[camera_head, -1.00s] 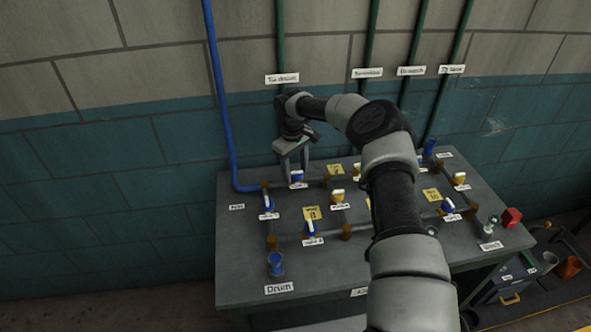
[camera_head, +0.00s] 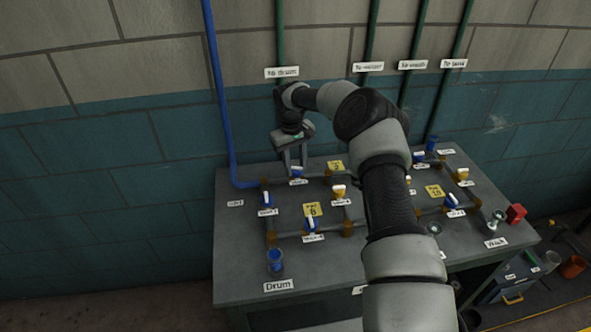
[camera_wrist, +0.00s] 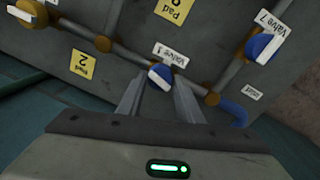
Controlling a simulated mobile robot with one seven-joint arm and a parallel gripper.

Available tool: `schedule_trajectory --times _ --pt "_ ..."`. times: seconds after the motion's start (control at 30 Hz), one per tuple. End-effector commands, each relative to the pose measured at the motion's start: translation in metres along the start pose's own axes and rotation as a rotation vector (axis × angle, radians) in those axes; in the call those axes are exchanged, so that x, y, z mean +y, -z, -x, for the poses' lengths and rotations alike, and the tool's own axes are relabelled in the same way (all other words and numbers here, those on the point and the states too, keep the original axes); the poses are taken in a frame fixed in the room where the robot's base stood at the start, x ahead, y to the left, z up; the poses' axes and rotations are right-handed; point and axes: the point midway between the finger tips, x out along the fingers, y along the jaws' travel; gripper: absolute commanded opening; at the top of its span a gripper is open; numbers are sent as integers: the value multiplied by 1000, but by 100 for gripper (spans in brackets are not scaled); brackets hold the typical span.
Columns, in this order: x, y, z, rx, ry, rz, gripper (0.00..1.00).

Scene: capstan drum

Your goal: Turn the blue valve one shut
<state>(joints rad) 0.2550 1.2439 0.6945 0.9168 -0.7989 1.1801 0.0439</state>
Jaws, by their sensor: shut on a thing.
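Valve one has a blue handle with a white top, and it sits on the pipe run at the back left of the bench (camera_head: 297,172). In the wrist view the handle (camera_wrist: 160,77) lies beside its "Valve 1" label (camera_wrist: 170,54). My gripper (camera_head: 295,170) reaches down over it from behind. In the wrist view its two fingers (camera_wrist: 160,84) stand on either side of the handle, shut on it. The exact contact and the handle's angle to the pipe are hard to tell.
Other blue-handled valves (camera_head: 267,201) (camera_head: 311,225) and a yellow valve (camera_head: 339,191) stand close by. Yellow pad signs (camera_head: 313,209) stand among the pipes. A blue pipe (camera_head: 222,100) rises at the left. The wall is right behind. A red box (camera_head: 515,213) is at the right.

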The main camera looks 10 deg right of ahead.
Motion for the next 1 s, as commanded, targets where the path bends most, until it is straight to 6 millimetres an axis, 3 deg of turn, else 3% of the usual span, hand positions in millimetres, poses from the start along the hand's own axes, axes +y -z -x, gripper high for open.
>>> schedule_trajectory --times 1.0 --pt "3 1 0 -74 -2 -956 10"
